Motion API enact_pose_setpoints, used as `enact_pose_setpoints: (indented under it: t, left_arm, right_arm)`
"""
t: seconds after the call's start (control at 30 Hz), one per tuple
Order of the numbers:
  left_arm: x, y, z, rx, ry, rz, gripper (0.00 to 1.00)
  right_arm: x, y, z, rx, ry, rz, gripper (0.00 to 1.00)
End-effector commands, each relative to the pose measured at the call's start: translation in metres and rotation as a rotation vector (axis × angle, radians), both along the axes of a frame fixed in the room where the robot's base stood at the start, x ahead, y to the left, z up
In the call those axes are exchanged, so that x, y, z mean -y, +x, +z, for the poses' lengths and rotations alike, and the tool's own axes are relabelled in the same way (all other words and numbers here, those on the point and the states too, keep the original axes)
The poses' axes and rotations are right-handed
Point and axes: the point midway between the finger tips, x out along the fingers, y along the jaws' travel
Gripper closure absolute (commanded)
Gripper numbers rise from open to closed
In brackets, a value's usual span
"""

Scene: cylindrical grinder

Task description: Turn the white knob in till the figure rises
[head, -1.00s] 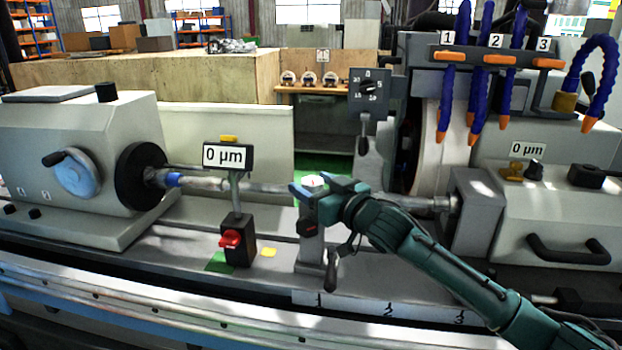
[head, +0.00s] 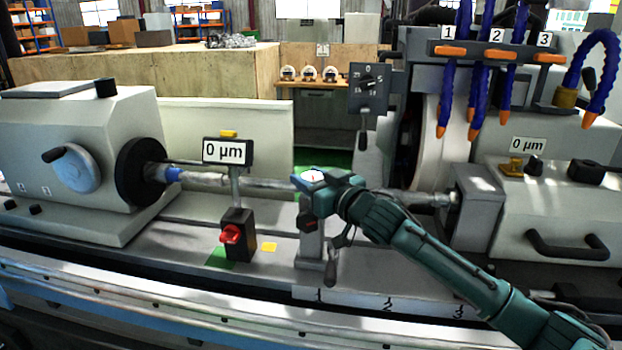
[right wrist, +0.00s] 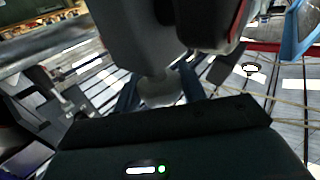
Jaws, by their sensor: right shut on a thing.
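The white knob (head: 314,177) sits on top of the grey steady-rest post by the workpiece bar. My right gripper (head: 312,179) is shut on it, its blue fingers either side of the knob. The right wrist view also shows the pale knob (right wrist: 160,91) between the two blue fingers, partly hidden by the black palm edge. A display (head: 227,151) on a stand left of the gripper reads 0 µm. A second label (head: 528,146) on the right-hand housing also reads 0 µm. My left gripper is in neither current view.
The workpiece bar (head: 250,189) runs behind the gripper. A black box with a red switch (head: 231,234) stands to the left. A lever handle (head: 331,268) hangs below the gripper. Blue coolant hoses (head: 447,95) hang at upper right.

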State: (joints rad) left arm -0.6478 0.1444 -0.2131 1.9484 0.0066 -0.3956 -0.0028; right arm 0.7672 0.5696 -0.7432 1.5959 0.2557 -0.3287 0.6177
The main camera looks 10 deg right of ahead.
Motion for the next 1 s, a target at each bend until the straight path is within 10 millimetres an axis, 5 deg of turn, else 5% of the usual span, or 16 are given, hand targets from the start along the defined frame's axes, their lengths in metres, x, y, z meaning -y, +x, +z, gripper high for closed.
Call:
enact_pose_setpoints:
  t: [0.37, 1.0]
  left_arm:
    - [0.0, 0.0, -0.005, 0.003, -0.003, 0.002, 0.37]
    - [0.01, 0.004, -0.017, 0.049, -0.037, -0.004, 0.37]
  right_arm:
    - [-0.001, -0.001, -0.002, -0.003, 0.008, -0.068, 0.82]
    - [0.001, 0.0, -0.004, -0.005, 0.006, -0.501, 0.82]
